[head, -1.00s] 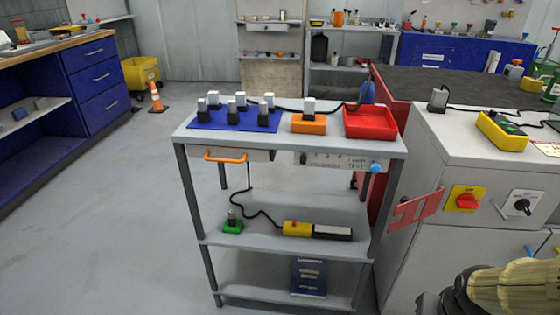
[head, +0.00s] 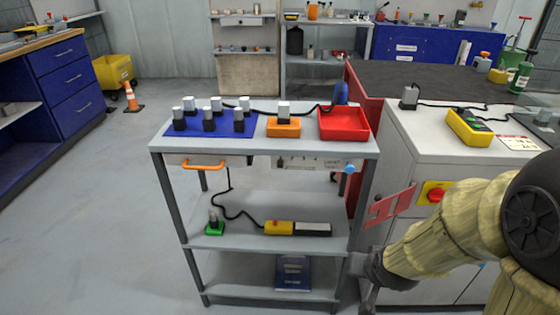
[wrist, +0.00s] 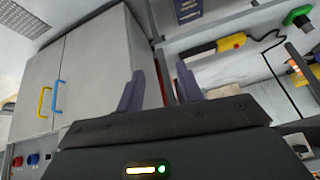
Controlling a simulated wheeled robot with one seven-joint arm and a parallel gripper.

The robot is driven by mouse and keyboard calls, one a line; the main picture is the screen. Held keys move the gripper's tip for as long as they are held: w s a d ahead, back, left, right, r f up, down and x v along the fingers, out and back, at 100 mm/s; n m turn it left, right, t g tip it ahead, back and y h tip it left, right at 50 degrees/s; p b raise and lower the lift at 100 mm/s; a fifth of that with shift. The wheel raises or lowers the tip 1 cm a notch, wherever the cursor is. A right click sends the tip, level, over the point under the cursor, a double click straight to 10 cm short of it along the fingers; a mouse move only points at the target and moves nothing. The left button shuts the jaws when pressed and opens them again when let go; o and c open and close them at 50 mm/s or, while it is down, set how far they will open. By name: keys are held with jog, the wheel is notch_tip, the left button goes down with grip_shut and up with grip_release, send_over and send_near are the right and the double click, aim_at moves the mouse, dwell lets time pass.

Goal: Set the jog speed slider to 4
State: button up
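A pale plate with small dark marks (head: 305,163) is on the front edge of the grey trolley's top. A round blue knob (head: 349,168) sits at the plate's right end. It looks like the slider, but the scale numbers are too small to read. My gripper (head: 372,272) is low at the trolley's right side, well below and slightly right of the knob. In the wrist view my gripper (wrist: 160,82) has its two fingers apart with nothing between them. The knob cannot be made out in the wrist view.
The trolley top (head: 270,148) carries a blue mat with grey-capped blocks, an orange block (head: 284,128) and a red tray (head: 345,137). An orange handle (head: 204,165) is at front left. A red bracket (head: 390,205) sticks out near my arm, beside the grey cabinet (head: 440,150).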

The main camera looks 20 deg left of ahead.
jog(key=w+a+r+t+y+p, duration=0.1)
jog(key=a+r+t+p, duration=0.2)
jog(key=a, duration=0.4)
jog(key=w+a+r+t+y+p, duration=0.1)
jog(key=w+a+r+t+p, duration=0.2)
jog(key=a, duration=0.4)
jog(key=s+a+r+n+t+p, duration=0.1)
jog(key=s+a+r+t+p, duration=0.4)
jog(key=s+r, duration=0.3)
jog(key=shift+s+a+n+y+p, duration=0.25)
jog(key=shift+a+n+y+p, duration=0.15)
jog(key=shift+a+p, duration=0.35)
jog(key=shift+w+d+f, duration=0.1)
jog(key=shift+w, duration=0.05)
jog(key=b, duration=0.2)
send_near(280, 166)
jog(key=x, duration=0.8)
jog(key=shift+w, duration=0.15)
